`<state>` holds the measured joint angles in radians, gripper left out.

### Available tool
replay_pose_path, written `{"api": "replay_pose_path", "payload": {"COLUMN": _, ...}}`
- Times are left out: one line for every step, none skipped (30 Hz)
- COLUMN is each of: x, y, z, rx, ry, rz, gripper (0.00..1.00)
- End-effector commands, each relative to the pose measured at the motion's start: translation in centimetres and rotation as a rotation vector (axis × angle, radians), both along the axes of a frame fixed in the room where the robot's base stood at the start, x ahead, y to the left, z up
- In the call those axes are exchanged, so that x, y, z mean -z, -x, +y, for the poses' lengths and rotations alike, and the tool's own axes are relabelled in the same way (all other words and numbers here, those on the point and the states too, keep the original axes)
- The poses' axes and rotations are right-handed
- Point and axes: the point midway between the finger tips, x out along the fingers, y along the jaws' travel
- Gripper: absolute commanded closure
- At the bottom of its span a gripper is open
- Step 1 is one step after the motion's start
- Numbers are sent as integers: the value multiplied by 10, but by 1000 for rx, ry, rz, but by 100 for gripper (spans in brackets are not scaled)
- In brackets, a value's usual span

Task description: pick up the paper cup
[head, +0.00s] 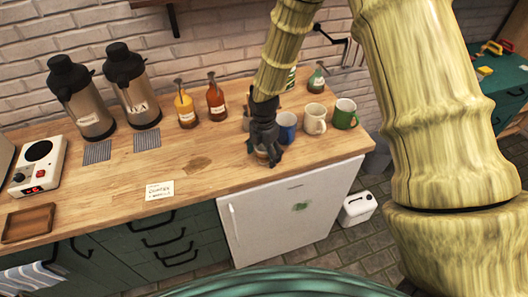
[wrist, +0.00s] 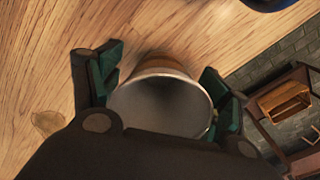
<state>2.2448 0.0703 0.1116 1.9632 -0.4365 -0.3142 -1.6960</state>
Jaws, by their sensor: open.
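The paper cup (wrist: 160,105) stands on the wooden counter, seen from above in the wrist view with its pale rim and dark inside. Its brown outer side shows at the far edge. My gripper (wrist: 162,72) is open, with one green-padded finger on each side of the cup. Whether the pads touch the cup I cannot tell. In the head view my gripper (head: 264,138) points down over the counter near its front edge. The paper cup (head: 262,157) shows only in part below the dark fingers, which hide most of it.
A blue mug (head: 286,126), a cream mug (head: 315,119) and a green mug (head: 345,114) stand close to the right of my gripper. An amber bottle (head: 216,98) and a yellow bottle (head: 185,106) stand behind left. The counter (head: 120,175) left of the cup is mostly clear.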

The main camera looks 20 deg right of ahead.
Motion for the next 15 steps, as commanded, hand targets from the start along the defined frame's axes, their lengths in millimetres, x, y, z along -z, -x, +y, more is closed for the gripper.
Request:
{"api": "replay_pose_path", "payload": {"x": 0, "y": 0, "z": 0, "rx": 0, "ry": 0, "rz": 0, "gripper": 23}}
{"api": "replay_pose_path", "payload": {"x": 0, "y": 0, "z": 0, "rx": 0, "ry": 0, "rz": 0, "gripper": 27}}
{"api": "replay_pose_path", "payload": {"x": 0, "y": 0, "z": 0, "rx": 0, "ry": 0, "rz": 0, "gripper": 34}}
{"api": "replay_pose_path", "payload": {"x": 0, "y": 0, "z": 0, "rx": 0, "ry": 0, "rz": 0, "gripper": 40}}
{"api": "replay_pose_path", "payload": {"x": 0, "y": 0, "z": 0, "rx": 0, "ry": 0, "rz": 0, "gripper": 44}}
{"api": "replay_pose_path", "payload": {"x": 0, "y": 0, "z": 0, "rx": 0, "ry": 0, "rz": 0, "gripper": 47}}
{"api": "replay_pose_path", "payload": {"x": 0, "y": 0, "z": 0, "rx": 0, "ry": 0, "rz": 0, "gripper": 47}}
{"api": "replay_pose_path", "payload": {"x": 0, "y": 0, "z": 0, "rx": 0, "ry": 0, "rz": 0, "gripper": 47}}
{"api": "replay_pose_path", "payload": {"x": 0, "y": 0, "z": 0, "rx": 0, "ry": 0, "rz": 0, "gripper": 48}}
{"api": "replay_pose_path", "payload": {"x": 0, "y": 0, "z": 0, "rx": 0, "ry": 0, "rz": 0, "gripper": 48}}
{"api": "replay_pose_path", "payload": {"x": 0, "y": 0, "z": 0, "rx": 0, "ry": 0, "rz": 0, "gripper": 48}}
{"api": "replay_pose_path", "payload": {"x": 0, "y": 0, "z": 0, "rx": 0, "ry": 0, "rz": 0, "gripper": 48}}
{"api": "replay_pose_path", "payload": {"x": 0, "y": 0, "z": 0, "rx": 0, "ry": 0, "rz": 0, "gripper": 48}}
{"api": "replay_pose_path", "payload": {"x": 0, "y": 0, "z": 0, "rx": 0, "ry": 0, "rz": 0, "gripper": 48}}
{"api": "replay_pose_path", "payload": {"x": 0, "y": 0, "z": 0, "rx": 0, "ry": 0, "rz": 0, "gripper": 48}}
